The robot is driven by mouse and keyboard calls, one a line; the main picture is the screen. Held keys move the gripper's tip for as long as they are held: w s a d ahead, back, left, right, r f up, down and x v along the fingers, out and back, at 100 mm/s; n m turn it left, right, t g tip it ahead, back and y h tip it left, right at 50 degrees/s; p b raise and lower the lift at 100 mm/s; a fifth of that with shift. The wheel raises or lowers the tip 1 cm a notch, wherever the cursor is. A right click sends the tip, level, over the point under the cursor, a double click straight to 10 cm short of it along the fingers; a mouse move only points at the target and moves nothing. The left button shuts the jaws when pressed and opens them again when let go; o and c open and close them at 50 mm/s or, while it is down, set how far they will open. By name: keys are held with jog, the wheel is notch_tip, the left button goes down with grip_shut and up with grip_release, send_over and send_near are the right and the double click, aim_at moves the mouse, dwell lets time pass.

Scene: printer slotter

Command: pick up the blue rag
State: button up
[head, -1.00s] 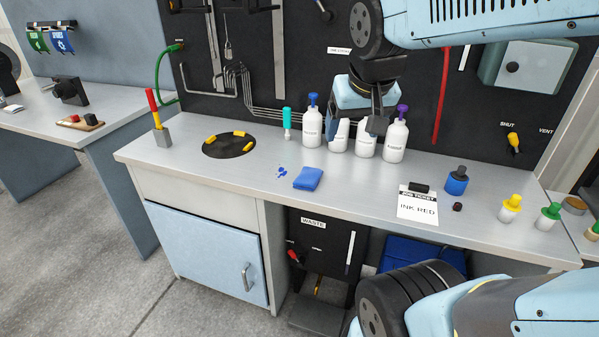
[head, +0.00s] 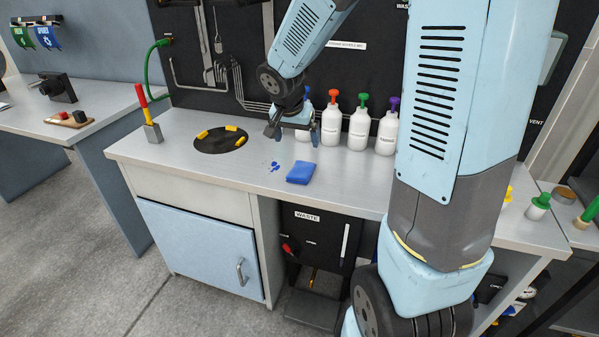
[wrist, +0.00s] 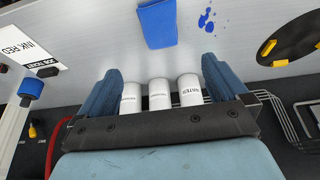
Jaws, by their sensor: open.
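The blue rag (head: 301,173) lies folded flat on the metal bench top, right of a small blue ink stain (head: 274,166). In the wrist view the rag (wrist: 156,24) shows at the top centre, beyond my fingertips. My gripper (head: 293,138) is over the bench behind the rag, in front of the bottles, apart from the rag. In the wrist view my gripper (wrist: 161,80) has its two blue fingers wide apart, with nothing held between them.
White bottles with red (head: 332,122), green (head: 358,124) and purple (head: 387,129) tops stand along the back panel. A dark round plate (head: 221,139) with yellow blocks is at left, beside a grey holder (head: 153,133). My arm hides the bench's right part.

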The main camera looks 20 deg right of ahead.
jog(key=f, duration=0.1)
send_over(301, 168)
jog(key=s+a, duration=0.1)
jog(key=s, duration=0.1)
notch_tip(301, 168, down, 8)
jog(key=shift+w+a+r, duration=0.1)
jog(key=shift+w+r, duration=0.05)
jog(key=shift+r, duration=0.1)
jog(key=shift+x, duration=2.6)
jog(key=shift+s+a+f, duration=0.1)
jog(key=shift+s+f, duration=0.05)
jog(key=shift+s, duration=0.1)
jog(key=c, duration=1.1)
